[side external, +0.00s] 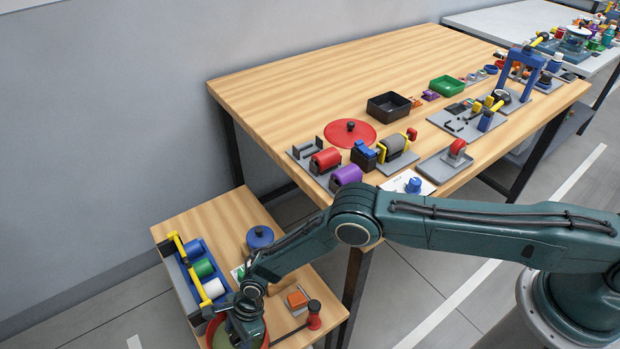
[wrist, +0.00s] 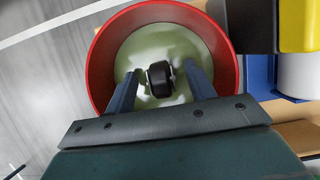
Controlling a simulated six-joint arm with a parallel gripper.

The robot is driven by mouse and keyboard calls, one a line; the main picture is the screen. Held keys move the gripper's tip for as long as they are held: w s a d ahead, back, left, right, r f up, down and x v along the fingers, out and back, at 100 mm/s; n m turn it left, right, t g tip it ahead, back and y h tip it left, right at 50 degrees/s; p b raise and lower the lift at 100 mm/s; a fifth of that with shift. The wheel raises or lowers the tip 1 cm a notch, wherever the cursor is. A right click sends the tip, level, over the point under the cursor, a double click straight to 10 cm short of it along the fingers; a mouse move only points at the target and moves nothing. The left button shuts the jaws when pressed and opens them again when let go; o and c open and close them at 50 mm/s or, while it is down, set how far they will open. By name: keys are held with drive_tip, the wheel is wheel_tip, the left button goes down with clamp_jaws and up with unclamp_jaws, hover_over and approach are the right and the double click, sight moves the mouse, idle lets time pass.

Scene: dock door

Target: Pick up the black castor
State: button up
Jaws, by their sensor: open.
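The black castor (wrist: 160,78) lies on the pale green floor of a round red-rimmed bowl (wrist: 101,55) in the wrist view. My gripper (wrist: 162,82) is open, with one finger on each side of the castor in the picture. The fingers reach into the bowl's opening. I cannot tell whether they touch the castor. In the side external view my gripper (side external: 246,312) is over the bowl (side external: 214,328) on the low table, and the castor is hidden behind it.
The low wooden table (side external: 215,217) also holds a blue rack with coloured rolls (side external: 203,267), a blue round pot (side external: 260,237), an orange block (side external: 297,300) and a red-knobbed tool (side external: 314,315). The rack stands close beside my gripper. The higher workbench (side external: 300,80) is crowded along its near side.

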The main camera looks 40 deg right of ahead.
idle(0.4)
clamp_jaws()
drive_tip(key=shift+r, duration=0.25)
wheel_tip(320, 180, up, 20)
drive_tip(key=shift+f, duration=0.2)
idle(0.6)
idle(0.5)
